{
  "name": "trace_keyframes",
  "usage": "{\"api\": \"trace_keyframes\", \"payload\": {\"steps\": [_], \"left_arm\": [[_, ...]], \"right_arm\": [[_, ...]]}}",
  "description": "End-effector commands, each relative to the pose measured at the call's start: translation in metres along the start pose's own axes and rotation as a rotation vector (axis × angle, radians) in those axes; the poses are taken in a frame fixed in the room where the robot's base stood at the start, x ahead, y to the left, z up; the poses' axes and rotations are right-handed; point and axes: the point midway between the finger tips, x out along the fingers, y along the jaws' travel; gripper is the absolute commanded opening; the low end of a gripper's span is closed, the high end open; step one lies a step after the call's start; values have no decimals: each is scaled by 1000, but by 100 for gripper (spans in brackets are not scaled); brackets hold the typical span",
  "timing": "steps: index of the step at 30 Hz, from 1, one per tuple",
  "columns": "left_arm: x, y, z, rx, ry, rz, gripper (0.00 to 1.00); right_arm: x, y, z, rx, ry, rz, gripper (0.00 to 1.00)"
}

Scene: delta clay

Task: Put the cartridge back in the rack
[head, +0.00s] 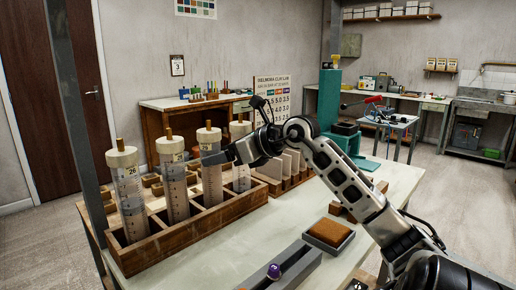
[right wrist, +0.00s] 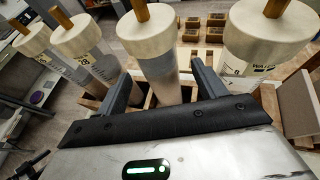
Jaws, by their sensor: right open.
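Several clear cartridges with cream caps and wooden pegs stand in a row in the wooden rack (head: 190,229) on the table. The nearest-left one (head: 131,205) leans slightly, and another (head: 174,187) stands next to it. My right gripper (head: 218,158) is at the third cartridge (head: 211,180), whose lower end sits inside a rack compartment. In the right wrist view, the fingers (right wrist: 163,82) are apart, one on each side of this cartridge (right wrist: 150,52), below its cap. I cannot tell whether they touch it. A fourth cartridge (head: 241,176) stands just beyond. My left gripper is out of view.
A grey tray (head: 292,268) with a small purple-topped item (head: 273,272) lies at the table's front. A brown block in a grey holder (head: 329,233) is right of it. Upright boards (head: 290,165) stand behind the gripper. The tabletop (head: 225,245) before the rack is clear.

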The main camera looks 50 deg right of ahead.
Motion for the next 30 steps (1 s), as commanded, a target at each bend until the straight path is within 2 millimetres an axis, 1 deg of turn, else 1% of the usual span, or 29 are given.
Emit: {"api": "trace_keyframes", "payload": {"steps": [1, 9, 12, 15, 18, 21, 30], "left_arm": [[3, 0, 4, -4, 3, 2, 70], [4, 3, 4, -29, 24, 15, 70], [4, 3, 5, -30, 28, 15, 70], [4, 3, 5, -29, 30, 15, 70], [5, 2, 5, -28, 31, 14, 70], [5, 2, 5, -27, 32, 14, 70], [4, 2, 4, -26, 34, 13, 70]], "right_arm": [[-10, 0, -4, -4, 1, -2, 70], [-70, 0, -2, -3, -3, -2, 70], [-90, 0, -1, -2, -4, -1, 70], [-104, 0, 0, -2, -4, 0, 70], [-113, 0, 0, -2, -3, -1, 70], [-118, 0, 0, -2, -3, 0, 70], [-118, 0, 1, -2, -3, 0, 70]]}}
